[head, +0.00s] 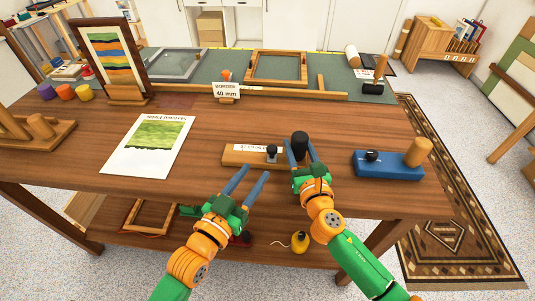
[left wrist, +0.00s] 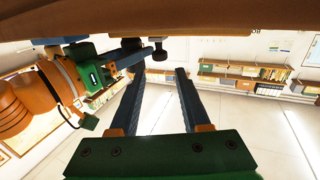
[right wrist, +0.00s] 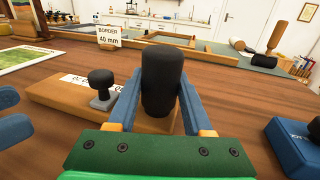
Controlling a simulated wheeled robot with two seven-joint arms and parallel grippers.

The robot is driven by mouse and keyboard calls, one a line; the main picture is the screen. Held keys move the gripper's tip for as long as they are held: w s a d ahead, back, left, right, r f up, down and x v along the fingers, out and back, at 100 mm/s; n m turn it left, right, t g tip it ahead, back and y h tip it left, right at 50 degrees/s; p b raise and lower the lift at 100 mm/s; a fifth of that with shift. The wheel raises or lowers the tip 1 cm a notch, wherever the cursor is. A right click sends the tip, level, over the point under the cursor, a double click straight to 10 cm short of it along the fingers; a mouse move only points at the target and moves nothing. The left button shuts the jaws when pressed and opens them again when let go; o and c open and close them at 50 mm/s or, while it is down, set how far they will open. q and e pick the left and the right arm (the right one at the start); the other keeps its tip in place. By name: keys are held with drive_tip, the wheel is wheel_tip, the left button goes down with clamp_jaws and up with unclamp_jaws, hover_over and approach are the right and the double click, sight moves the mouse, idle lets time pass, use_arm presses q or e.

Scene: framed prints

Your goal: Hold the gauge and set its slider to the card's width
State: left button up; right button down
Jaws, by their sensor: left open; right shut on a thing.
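The wooden gauge (head: 240,156) lies on the table, with a pale scale strip, a small dark slider knob (head: 271,152) and a tall black handle (head: 299,143) at its right end. My right gripper (head: 302,150) is shut on the black handle, which stands upright between its fingers in the right wrist view (right wrist: 162,80). The slider knob also shows there (right wrist: 101,84), left of the handle. The card (head: 226,91) stands behind, reading "BORDER 40 mm". My left gripper (head: 247,185) is open and empty, in front of the gauge near the table's front edge. The scale figures are too small to read.
A blue block with a black knob and wooden peg (head: 388,165) stands to the right. A printed sheet (head: 150,146) lies at left. Bare tabletop lies between the sheet and gauge.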

sight(270, 153)
use_arm(q)
drive_tip(key=x, duration=0.7)
drive_tip(key=shift+w+d, duration=0.2)
drive_tip(key=shift+w, duration=0.1)
clamp_jaws()
idle(0.9)
